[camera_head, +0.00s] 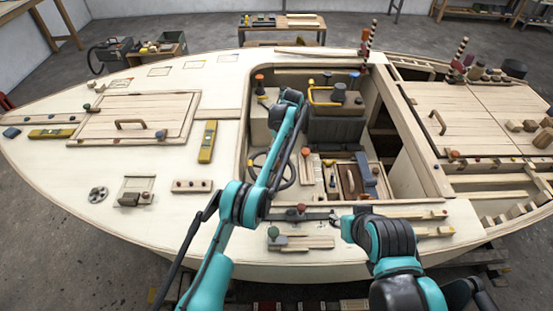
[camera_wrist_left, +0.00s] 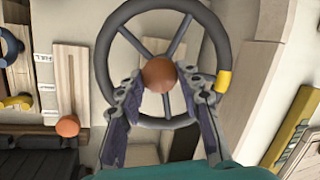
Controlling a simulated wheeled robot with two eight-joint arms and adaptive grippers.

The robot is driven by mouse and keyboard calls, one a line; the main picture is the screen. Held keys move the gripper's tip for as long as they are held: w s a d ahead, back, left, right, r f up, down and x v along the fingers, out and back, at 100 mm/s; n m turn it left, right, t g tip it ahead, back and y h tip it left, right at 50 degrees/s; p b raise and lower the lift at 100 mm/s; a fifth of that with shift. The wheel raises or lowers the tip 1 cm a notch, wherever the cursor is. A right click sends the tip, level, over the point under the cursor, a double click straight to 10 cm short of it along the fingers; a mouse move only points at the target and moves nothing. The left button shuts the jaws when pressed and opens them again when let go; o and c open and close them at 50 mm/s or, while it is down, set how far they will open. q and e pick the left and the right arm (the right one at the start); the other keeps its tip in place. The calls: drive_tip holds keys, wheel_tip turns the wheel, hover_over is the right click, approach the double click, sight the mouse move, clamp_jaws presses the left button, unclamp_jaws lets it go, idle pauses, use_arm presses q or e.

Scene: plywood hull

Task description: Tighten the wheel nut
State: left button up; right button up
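The wheel nut (camera_wrist_left: 159,74) is a round, copper-brown cap at the hub of the dark steering wheel (camera_wrist_left: 112,35) in the left wrist view. The wheel has a yellow band on its rim. My left gripper (camera_wrist_left: 160,78) has its two fingers apart, one on each side of the nut. I cannot tell whether they touch it. In the head view the steering wheel (camera_head: 288,180) shows in the cockpit, partly behind my left arm, which hides the nut. My right gripper (camera_head: 341,224) is near the cockpit's front edge; its fingers are too small to read.
A wooden slotted panel (camera_wrist_left: 70,75) with an orange knob (camera_wrist_left: 67,126) stands left of the wheel. A dark console (camera_head: 335,128) and a tray of tools (camera_head: 357,190) fill the cockpit's right side. A yellow level (camera_head: 207,141) lies on the deck to the left.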

use_arm(q)
drive_tip(key=o, duration=0.4)
drive_tip(key=shift+o, duration=0.2)
